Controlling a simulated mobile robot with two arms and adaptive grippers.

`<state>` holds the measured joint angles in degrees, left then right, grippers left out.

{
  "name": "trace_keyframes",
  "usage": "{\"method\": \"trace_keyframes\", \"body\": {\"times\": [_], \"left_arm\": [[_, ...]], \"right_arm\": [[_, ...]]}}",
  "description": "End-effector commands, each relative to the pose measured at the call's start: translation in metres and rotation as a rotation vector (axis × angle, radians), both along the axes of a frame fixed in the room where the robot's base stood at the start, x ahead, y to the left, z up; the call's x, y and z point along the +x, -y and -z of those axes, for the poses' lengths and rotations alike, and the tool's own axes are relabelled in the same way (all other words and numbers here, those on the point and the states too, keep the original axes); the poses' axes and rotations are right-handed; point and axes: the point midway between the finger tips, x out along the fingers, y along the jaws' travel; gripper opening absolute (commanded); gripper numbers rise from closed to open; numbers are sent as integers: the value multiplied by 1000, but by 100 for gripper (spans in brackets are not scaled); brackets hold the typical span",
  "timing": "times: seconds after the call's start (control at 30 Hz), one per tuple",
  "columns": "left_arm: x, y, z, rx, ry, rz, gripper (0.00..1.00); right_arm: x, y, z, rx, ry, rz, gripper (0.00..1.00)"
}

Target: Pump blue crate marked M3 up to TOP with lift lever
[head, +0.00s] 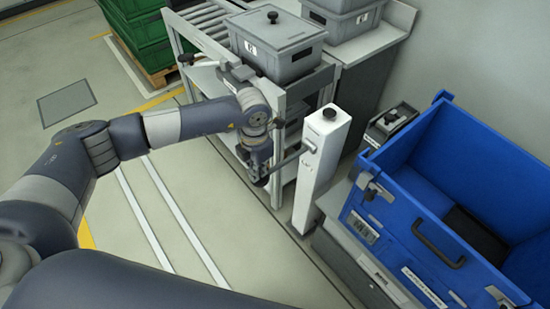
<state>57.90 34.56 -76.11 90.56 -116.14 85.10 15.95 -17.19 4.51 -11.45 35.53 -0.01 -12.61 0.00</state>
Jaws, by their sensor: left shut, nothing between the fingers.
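The blue crate (485,130) stands at the right on a grey base, open at the top, with a dark handle on its front. A white post (319,165) stands left of the crate. The lift lever (292,158), a grey rod, sticks out from the post to the left and slopes slightly down. My left gripper (261,178) points down at the lever's outer end, shut with nothing between its fingers. Whether it touches the lever is unclear. My right gripper is out of view.
A rack (275,112) with grey lidded bins (277,45) stands close behind my left gripper. Green crates (150,30) sit on a pallet at the upper left. A small box with a black knob (391,120) is beside the blue crate. The floor at left is clear.

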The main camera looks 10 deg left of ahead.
Motion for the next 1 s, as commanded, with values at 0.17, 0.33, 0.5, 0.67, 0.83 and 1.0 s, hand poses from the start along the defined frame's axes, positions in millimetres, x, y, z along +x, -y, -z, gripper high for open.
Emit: {"method": "trace_keyframes", "body": {"times": [0.17, 0.33, 0.5, 0.67, 0.83, 1.0], "left_arm": [[-2, 0, 8, 0, -2, 1, 0], [-2, 0, 8, 0, -4, 1, 0], [-2, 0, 15, 0, -4, 1, 0], [-2, 0, 26, 0, -4, 1, 0], [-2, 0, 25, 0, -4, 1, 0], [-2, -1, 26, 1, -4, 1, 0]], "right_arm": [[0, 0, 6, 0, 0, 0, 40], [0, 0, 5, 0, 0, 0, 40], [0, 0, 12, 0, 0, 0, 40], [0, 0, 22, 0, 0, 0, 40], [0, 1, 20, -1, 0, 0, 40], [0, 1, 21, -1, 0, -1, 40]]}}
